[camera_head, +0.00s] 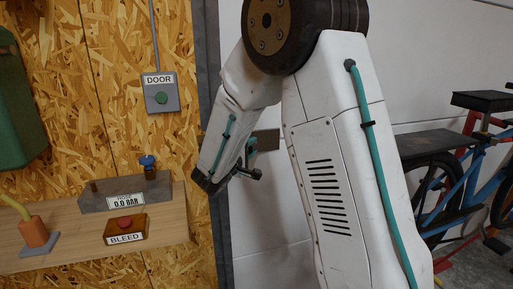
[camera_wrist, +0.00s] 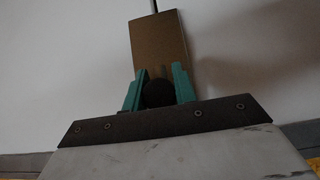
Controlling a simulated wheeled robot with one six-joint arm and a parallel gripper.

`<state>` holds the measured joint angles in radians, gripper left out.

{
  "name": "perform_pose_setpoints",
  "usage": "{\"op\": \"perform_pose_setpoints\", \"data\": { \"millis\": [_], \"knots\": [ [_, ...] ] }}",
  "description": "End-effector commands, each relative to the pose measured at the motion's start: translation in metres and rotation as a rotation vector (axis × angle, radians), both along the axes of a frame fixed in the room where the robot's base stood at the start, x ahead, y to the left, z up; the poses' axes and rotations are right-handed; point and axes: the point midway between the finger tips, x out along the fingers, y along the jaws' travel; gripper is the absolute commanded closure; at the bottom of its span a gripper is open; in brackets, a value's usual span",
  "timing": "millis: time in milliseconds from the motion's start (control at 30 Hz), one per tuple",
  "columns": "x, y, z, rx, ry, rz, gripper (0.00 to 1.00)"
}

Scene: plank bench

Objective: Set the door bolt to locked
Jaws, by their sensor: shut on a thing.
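The door bolt shows in the wrist view as a brown rectangular plate (camera_wrist: 158,42) on a pale wall or door panel, with a dark round knob (camera_wrist: 158,93) in front of it. A thin rod runs up from the plate's top edge. My gripper (camera_wrist: 157,84) has its teal fingers on either side of the knob and is shut on it. In the head view my gripper (camera_head: 250,150) is beside the bolt's plate (camera_head: 268,140), which shows as a small grey-brown piece. My arm hides much of the bolt there, and its locked or unlocked position cannot be read.
A wooden board wall on the left carries a DOOR button box (camera_head: 161,93). Below are a grey block with a 0.0 BAR label (camera_head: 125,200), a BLEED button (camera_head: 125,229) and an orange fitting (camera_head: 37,235). Bicycles (camera_head: 450,190) stand at right.

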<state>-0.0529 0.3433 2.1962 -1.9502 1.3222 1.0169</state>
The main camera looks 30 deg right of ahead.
Motion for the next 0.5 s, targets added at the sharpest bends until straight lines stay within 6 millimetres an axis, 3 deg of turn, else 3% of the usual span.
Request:
{"op": "perform_pose_setpoints", "data": {
  "millis": [133,167,200,500],
  "knots": [
    [0.0014,0.0037,-0.0005,0.000,0.001,0.008,1.00],
    [0.0014,0.0039,-0.0005,0.000,0.001,0.009,0.65],
    [0.0013,0.0038,-0.0005,0.000,0.001,0.008,0.53],
    [-0.0003,0.0006,-0.0002,0.001,0.000,0.002,0.53]
  ]
}}
